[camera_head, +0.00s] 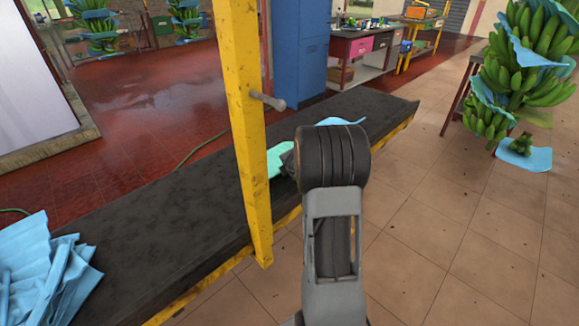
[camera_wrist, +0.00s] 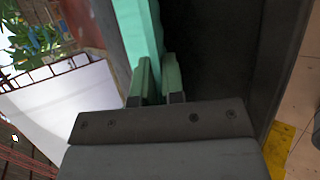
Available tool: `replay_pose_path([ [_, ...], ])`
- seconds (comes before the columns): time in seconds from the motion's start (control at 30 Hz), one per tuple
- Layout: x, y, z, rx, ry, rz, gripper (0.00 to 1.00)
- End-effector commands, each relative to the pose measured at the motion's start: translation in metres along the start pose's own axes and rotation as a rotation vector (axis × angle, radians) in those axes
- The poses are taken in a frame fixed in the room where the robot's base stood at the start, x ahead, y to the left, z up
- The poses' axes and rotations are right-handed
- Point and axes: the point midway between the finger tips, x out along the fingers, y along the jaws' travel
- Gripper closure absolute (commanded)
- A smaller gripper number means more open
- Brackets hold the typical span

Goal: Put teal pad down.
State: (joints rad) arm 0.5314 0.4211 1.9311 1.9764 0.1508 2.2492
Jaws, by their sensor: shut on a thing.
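The teal pad (camera_head: 279,158) shows just left of my arm in the head view, over the dark conveyor-like bench (camera_head: 165,225). In the wrist view the teal pad (camera_wrist: 143,30) runs up from between the fingers of my gripper (camera_wrist: 158,80). My gripper is shut on the pad. In the head view my own arm hides most of the gripper. I cannot tell whether the pad touches the dark surface.
A yellow post (camera_head: 247,130) with a protruding peg stands close left of the pad. Crumpled blue sheets (camera_head: 45,275) lie at the bench's near left, and a blue sheet (camera_head: 341,121) beyond my arm. Banana bunches (camera_head: 520,70) hang at right. The bench's middle is bare.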

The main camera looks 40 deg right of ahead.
Motion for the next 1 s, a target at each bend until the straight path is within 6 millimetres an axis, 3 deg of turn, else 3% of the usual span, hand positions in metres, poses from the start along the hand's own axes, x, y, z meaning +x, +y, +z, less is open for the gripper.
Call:
replay_pose_path([
  [0.27,0.000,0.000,0.000,0.000,0.000,0.000,0.66],
  [0.57,-0.002,0.002,0.001,0.000,0.000,0.000,0.65],
  [0.67,-0.012,0.003,0.001,0.001,-0.001,0.001,0.65],
  [1.0,-0.077,0.005,0.002,0.001,-0.001,0.002,0.65],
])
